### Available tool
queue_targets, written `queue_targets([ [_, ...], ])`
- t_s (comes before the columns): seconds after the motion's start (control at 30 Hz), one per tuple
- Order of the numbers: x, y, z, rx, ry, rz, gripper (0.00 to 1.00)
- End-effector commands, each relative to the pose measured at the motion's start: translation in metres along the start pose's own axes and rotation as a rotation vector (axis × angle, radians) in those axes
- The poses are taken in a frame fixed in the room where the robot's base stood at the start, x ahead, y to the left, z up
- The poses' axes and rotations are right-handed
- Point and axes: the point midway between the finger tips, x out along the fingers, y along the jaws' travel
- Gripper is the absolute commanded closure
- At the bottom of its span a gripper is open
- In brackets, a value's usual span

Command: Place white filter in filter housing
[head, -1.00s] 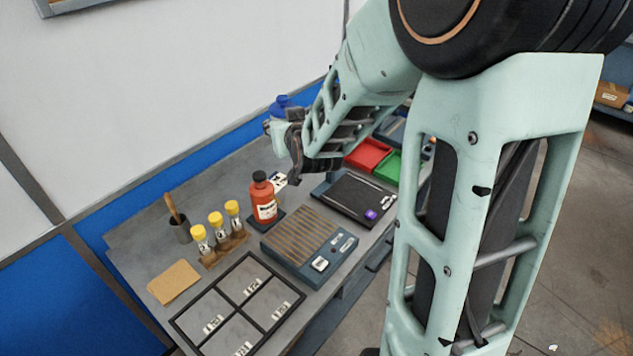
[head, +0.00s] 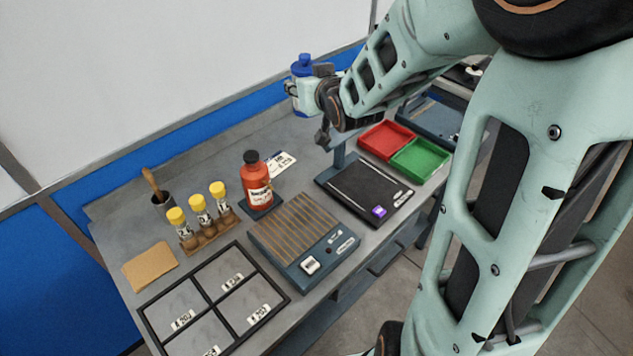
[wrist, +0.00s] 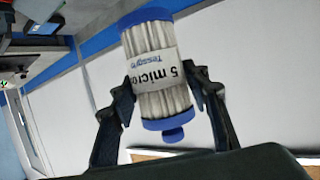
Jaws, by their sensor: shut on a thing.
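The white filter (head: 297,98) is a pleated cylinder with blue end caps. It is held in the air above the back of the bench, upright in the head view. In the wrist view the filter (wrist: 160,95) shows a printed label reading "5 micro…" and a blue knob at its lower end. My gripper (wrist: 163,92) is shut on the filter, with one finger on each side of its body. In the head view my gripper (head: 318,88) reaches it from the right. I cannot make out a filter housing in either view.
The bench holds an orange-red bottle (head: 256,182), yellow-capped vials (head: 200,204), a slatted device (head: 297,227), a black flat device (head: 362,188), a red tray (head: 387,140), a green tray (head: 420,158) and a black divided frame (head: 208,299). The wall stands behind the filter.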

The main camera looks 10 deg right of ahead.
Motion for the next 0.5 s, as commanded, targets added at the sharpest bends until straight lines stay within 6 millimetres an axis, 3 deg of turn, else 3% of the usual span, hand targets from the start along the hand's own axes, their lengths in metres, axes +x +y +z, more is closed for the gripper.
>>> queue_targets([
  [0.03,0.009,-0.006,0.019,-0.012,0.005,-0.023,0.9],
  [0.5,0.028,-0.054,0.09,-0.082,0.005,-0.207,0.9],
])
